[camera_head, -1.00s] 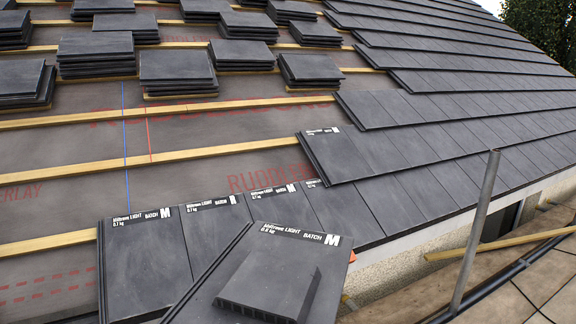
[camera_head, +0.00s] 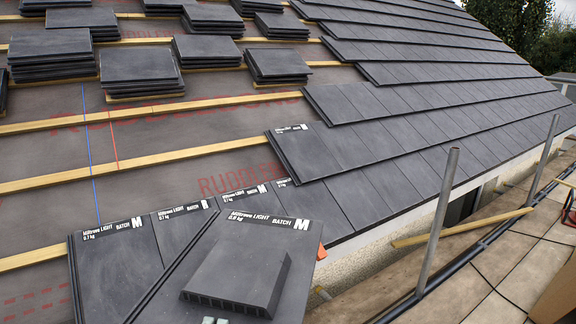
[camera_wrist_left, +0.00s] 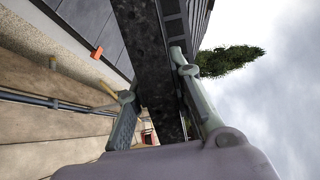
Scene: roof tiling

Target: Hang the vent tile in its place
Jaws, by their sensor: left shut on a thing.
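The vent tile (camera_head: 283,260) is a dark grey slab with a raised, slotted hood and a white label, at the bottom middle of the head view. It overlaps the laid bottom-row tiles in the picture; I cannot tell whether it touches them. My left gripper (camera_wrist_left: 157,88) is shut on the vent tile, whose dark slab (camera_wrist_left: 150,40) lies between the fingers in the left wrist view. In the head view only small fingertip parts (camera_head: 213,321) show at its lower edge. My right gripper is not in view.
Labelled tiles (camera_head: 182,228) lie along the eaves, partly hidden by the vent tile. Bare wooden battens (camera_head: 130,165) cross the grey underlay. Tile stacks (camera_head: 140,72) stand higher up. A scaffold pole (camera_head: 437,220) rises at the right. An orange piece (camera_head: 321,251) shows beside the vent tile.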

